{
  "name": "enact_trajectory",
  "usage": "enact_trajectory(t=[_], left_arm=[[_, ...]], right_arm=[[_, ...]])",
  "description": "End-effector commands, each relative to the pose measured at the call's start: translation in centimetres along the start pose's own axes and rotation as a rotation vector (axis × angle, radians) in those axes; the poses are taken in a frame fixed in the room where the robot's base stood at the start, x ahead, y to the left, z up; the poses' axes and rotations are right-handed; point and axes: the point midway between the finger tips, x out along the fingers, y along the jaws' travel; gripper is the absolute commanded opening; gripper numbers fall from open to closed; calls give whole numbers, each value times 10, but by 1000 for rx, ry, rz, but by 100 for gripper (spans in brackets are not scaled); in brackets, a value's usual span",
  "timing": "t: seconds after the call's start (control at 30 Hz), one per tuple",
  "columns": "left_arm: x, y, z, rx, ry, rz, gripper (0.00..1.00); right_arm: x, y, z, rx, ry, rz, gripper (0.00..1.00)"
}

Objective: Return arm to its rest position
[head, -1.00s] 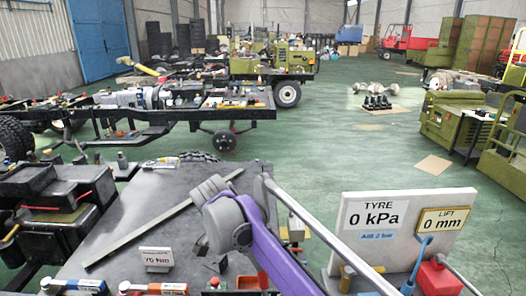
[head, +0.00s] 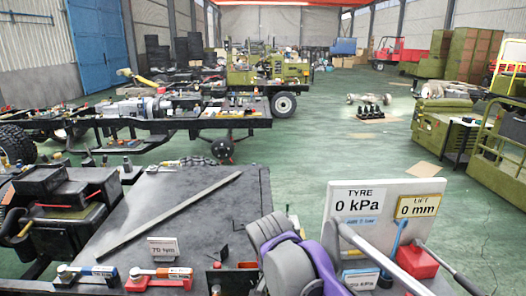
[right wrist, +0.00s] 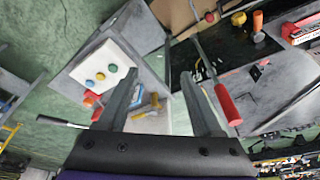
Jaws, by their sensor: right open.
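My right arm (head: 290,258), grey and purple, shows at the bottom of the head view, in front of the white gauge board (head: 338,200). Its gripper cannot be made out there. In the right wrist view my right gripper (right wrist: 158,82) is open, its two grey fingers apart with nothing held between them. Past the fingers are a pale panel with coloured buttons (right wrist: 100,78) and a red-handled tool (right wrist: 228,105). I cannot tell whether the fingers touch anything. My left gripper is not in view.
A dark workbench (head: 200,225) carries a long bar (head: 165,215), a small sign (head: 163,248) and ratchets (head: 160,277). Red and blue tools stand by the gauge board. A vehicle chassis (head: 190,122) stands behind. Green floor (head: 330,145) is open beyond the bench.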

Motion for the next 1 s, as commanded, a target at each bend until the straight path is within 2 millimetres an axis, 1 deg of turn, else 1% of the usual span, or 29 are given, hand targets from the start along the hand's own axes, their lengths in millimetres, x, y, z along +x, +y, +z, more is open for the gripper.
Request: enact_trajectory(t=[0.03,0.17,0.2,0.27,0.3,0.4,0.5,0.6,0.7,1.0], left_arm=[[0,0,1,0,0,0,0],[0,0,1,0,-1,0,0],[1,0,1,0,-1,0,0],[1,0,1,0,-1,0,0],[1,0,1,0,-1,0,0],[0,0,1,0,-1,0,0],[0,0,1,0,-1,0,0],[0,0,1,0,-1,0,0],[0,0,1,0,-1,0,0],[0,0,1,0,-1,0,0]], right_arm=[[6,24,3,-39,-1,-22,67],[24,79,18,-178,13,-97,67],[30,95,24,-223,24,-120,67],[41,119,35,-288,46,-152,67],[49,134,43,-328,63,-172,67],[68,165,63,-425,114,-210,67],[84,187,81,-501,161,-233,67],[96,201,93,-553,198,-244,67],[103,207,99,-583,218,-248,67],[104,208,100,-593,223,-249,67]])
